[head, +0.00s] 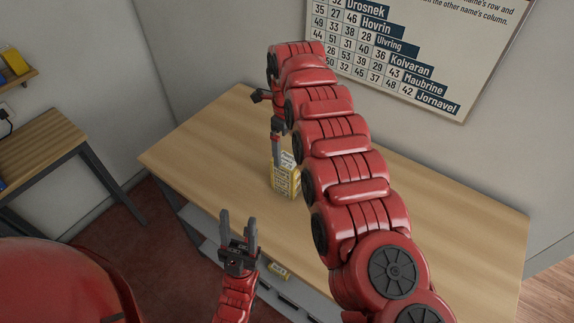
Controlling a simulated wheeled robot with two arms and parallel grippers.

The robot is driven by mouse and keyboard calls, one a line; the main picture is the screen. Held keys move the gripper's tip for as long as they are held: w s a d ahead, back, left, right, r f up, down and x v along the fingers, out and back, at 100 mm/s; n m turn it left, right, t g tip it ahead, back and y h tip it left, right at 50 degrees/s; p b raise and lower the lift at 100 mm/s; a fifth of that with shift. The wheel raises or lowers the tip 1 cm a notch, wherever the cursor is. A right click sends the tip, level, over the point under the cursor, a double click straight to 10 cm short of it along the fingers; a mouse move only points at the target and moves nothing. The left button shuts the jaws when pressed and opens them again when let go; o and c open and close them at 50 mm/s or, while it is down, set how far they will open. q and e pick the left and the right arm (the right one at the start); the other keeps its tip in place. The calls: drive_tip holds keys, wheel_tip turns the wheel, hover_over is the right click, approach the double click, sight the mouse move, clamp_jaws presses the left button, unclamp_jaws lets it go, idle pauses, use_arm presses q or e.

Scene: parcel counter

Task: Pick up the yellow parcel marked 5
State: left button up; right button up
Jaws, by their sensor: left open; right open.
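A small yellow parcel (285,184) with white labels stands on the wooden table (220,135) in the head view. Its mark is too small to read. My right gripper (278,158) points down at the top left of this parcel, its jaws open; I cannot tell whether a finger touches it. My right arm hides part of the table behind it. My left gripper (237,217) is open and empty, pointing up in front of the table's near edge.
A chart (420,50) of names and numbers hangs on the wall behind the table. A side table (40,140) stands at the left, with a wall shelf (20,82) holding a yellow item above it. The table's left part is clear.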

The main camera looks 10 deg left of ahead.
sight(288, 160)
drive_tip(key=shift+f, duration=0.4)
drive_tip(key=shift+w+f+p, duration=0.1)
drive_tip(key=shift+f+p, duration=0.15)
drive_tip(key=shift+p, duration=0.3)
wheel_tip(288, 160, down, 4)
drive_tip(key=shift+r+p, duration=0.2)
drive_tip(key=shift+p, duration=0.65)
drive_tip(key=shift+f, duration=0.55)
drive_tip(key=c, duration=1.5)
drive_tip(key=shift+d+r, duration=0.1)
